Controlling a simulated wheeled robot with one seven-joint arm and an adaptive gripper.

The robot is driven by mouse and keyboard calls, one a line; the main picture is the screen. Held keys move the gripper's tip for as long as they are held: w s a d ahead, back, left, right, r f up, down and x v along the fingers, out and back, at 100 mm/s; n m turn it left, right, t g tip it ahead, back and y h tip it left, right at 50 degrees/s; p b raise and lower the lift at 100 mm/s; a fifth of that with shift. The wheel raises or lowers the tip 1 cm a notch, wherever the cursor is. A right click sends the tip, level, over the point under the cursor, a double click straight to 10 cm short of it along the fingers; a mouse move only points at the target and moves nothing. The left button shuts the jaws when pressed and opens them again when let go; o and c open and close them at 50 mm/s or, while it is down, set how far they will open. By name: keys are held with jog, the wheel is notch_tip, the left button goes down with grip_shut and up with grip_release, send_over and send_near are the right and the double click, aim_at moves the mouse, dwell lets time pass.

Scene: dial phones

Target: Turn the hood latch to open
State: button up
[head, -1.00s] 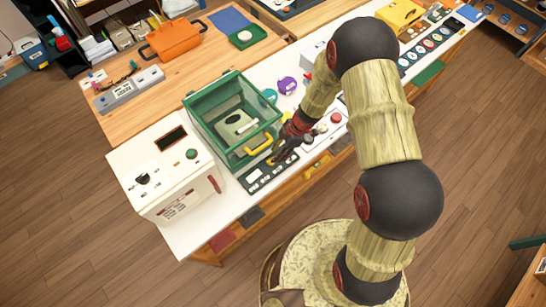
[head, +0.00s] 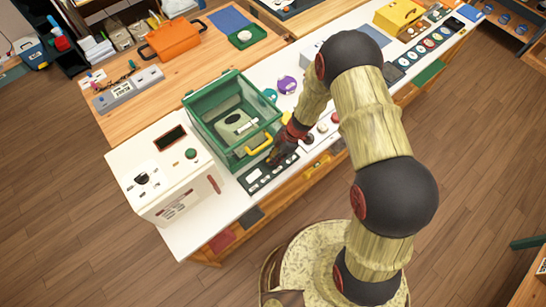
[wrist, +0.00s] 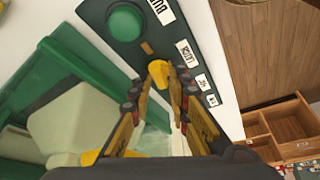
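The green hood (head: 205,103) with clear panes stands on the white bench, with a yellow handle (head: 262,146) on its front. It looks closed. A dark control panel (head: 262,178) lies in front of it. In the wrist view the panel (wrist: 118,50) carries a green button (wrist: 125,22), white labels and a yellow knob (wrist: 158,73), which appears to be the latch. My gripper (wrist: 156,97) has its fingers apart, with the knob between or just beyond the tips; I cannot tell whether they touch it. In the head view my gripper (head: 276,160) is over the panel's right end.
A white machine (head: 160,170) with a dark display stands left of the hood. Purple (head: 288,85) and teal (head: 270,95) round items sit behind my gripper. An orange case (head: 173,40) lies on the back bench. A wooden compartment box (wrist: 280,130) shows at the wrist view's right.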

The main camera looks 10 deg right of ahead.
jog(key=shift+w+r, duration=0.1)
jog(key=shift+w, duration=0.05)
grip_shut()
dwell(1.1)
jog(key=o, duration=0.5)
grip_release()
jog(key=v, duration=1.2)
